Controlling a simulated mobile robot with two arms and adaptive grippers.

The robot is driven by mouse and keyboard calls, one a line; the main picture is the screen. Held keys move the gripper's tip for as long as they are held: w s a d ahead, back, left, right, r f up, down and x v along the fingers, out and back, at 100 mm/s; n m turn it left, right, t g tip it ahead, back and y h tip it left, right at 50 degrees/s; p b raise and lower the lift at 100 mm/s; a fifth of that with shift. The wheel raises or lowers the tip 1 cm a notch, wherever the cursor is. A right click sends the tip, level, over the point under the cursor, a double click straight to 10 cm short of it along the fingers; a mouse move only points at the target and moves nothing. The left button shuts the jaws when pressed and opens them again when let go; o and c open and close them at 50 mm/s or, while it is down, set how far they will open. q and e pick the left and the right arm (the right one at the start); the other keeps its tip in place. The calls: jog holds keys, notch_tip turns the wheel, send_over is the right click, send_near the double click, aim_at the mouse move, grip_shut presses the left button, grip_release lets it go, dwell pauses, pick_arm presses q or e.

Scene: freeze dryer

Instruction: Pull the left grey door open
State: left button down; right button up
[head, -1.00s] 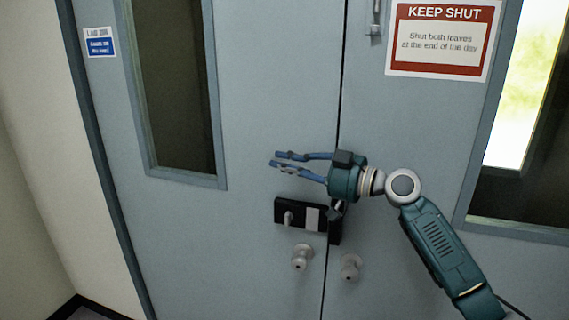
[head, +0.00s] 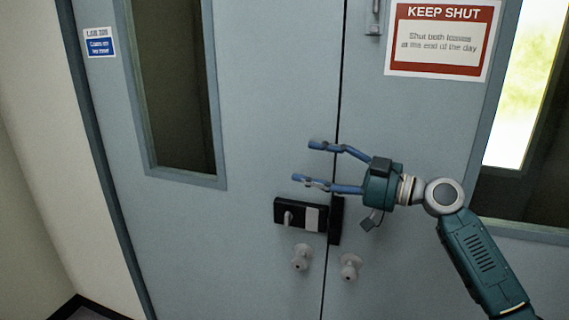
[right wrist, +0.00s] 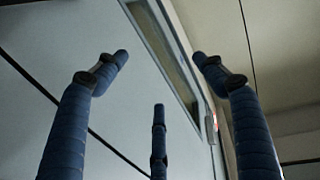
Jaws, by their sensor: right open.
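The left grey door (head: 255,100) fills the middle left of the head view, with a tall narrow window (head: 172,85). It looks shut; a thin dark seam parts it from the right leaf. Its black latch box with a small silver lever (head: 288,218) sits near the seam, and a round knob (head: 301,257) is below it. My right gripper (head: 314,163) is open and empty, above the latch box in the picture, fingers pointing left. In the right wrist view its blue fingers (right wrist: 160,85) are spread with nothing between them. My left gripper is not in view.
The right grey leaf (head: 400,130) carries a red and white KEEP SHUT sign (head: 441,40), a bright window (head: 520,80) and its own knob (head: 350,267). A black keeper (head: 336,220) sits at the seam. A pale wall (head: 45,170) stands at left.

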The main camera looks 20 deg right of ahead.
jog(key=shift+v, duration=2.25)
